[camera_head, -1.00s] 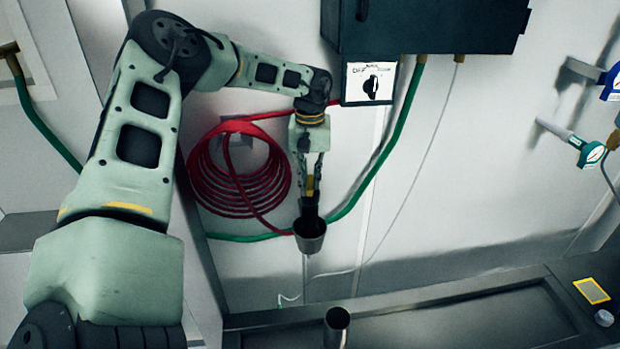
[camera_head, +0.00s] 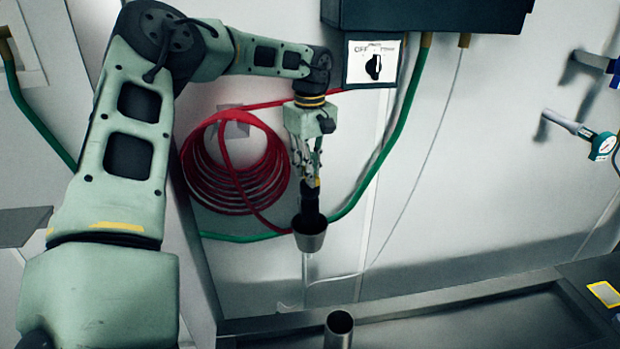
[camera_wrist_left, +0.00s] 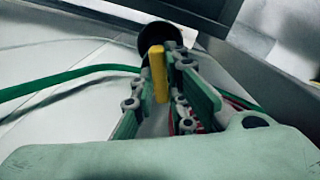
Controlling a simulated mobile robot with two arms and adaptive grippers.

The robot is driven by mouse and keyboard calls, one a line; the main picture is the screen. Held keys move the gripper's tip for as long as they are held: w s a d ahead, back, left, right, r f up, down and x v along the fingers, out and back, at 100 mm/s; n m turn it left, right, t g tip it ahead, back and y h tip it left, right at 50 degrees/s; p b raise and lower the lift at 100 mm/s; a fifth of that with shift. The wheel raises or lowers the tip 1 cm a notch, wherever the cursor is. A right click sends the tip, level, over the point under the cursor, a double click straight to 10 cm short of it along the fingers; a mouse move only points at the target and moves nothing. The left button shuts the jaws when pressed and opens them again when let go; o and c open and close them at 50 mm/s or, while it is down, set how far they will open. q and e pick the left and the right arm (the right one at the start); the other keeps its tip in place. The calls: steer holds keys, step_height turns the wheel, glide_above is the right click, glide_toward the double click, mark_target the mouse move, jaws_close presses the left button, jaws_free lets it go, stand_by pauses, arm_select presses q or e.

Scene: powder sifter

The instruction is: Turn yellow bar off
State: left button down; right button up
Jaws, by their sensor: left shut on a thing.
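My left gripper (camera_head: 308,178) points down in front of the wall, above a metal cup-shaped part (camera_head: 309,239) with a dark top. The yellow bar (camera_wrist_left: 159,73) sits between the fingers of the left gripper (camera_wrist_left: 172,85) in the left wrist view, with a dark round part (camera_wrist_left: 158,36) beyond it. The gripper is shut on the bar. In the head view only a small bit of yellow shows at the fingertips. My right gripper is not in view.
A red coiled hose (camera_head: 236,165) hangs just left of the gripper, and a green hose (camera_head: 385,150) passes behind it. A control box (camera_head: 430,14) with a black knob (camera_head: 373,66) is above right. A metal tube (camera_head: 339,328) stands below.

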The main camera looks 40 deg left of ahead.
arm_select(q)
steer(key=n+b, duration=0.1)
steer(key=n, duration=0.3)
steer(key=shift+n+b, duration=0.5)
steer(key=shift+n, duration=1)
steer(key=shift+n+b, duration=0.3)
steer(key=shift+n, duration=1.4)
stand_by(1.5)
steer(key=c, duration=1.7)
jaws_free()
steer(key=shift+c, duration=0.2)
